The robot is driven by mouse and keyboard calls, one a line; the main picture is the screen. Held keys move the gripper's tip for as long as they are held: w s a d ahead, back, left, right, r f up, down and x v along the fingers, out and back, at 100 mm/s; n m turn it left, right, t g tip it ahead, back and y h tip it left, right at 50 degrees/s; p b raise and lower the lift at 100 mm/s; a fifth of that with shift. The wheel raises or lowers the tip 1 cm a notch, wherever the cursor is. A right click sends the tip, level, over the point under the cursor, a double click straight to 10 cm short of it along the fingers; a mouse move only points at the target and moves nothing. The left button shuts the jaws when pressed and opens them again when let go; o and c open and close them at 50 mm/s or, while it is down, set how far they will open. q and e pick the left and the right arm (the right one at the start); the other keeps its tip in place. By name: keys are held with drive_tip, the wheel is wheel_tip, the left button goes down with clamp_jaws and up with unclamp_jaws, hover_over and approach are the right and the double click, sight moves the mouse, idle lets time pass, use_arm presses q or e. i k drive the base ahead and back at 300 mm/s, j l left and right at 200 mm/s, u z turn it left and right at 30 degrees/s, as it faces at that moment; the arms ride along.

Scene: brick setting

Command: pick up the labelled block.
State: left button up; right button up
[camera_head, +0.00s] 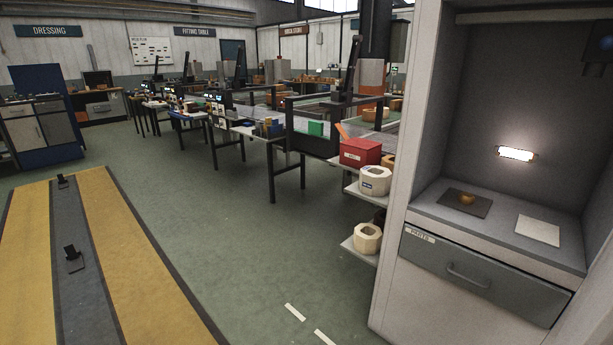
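Neither of my grippers is in view. No thing is clearly marked as the labelled block. A red box-shaped thing (360,152) with a small pale label on its front stands on the near end of the long bench line. Below it, a white rounded piece with a hole in its top (375,181) also bears a small label. The writing on the labels is too small to read surely.
A grey cabinet (490,273) with a drawer stands close at the right. A small brownish thing on a dark mat (480,207) and a pale sheet (538,230) lie on its counter. Open green floor (240,240) lies between the yellow-striped strip (150,270) and the benches.

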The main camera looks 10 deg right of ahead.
sight(374, 181)
drive_tip(key=u, duration=0.45)
drive_tip(key=i+u, duration=0.1)
drive_tip(key=u, duration=0.3)
drive_tip(key=l+u, duration=0.15)
drive_tip(key=u, duration=0.3)
drive_tip(key=i+l+u, duration=0.1)
drive_tip(key=u, duration=0.75)
drive_tip(key=i+l, duration=0.1)
drive_tip(key=l, duration=0.45)
drive_tip(key=i+l, duration=0.1)
drive_tip(key=l, duration=0.45)
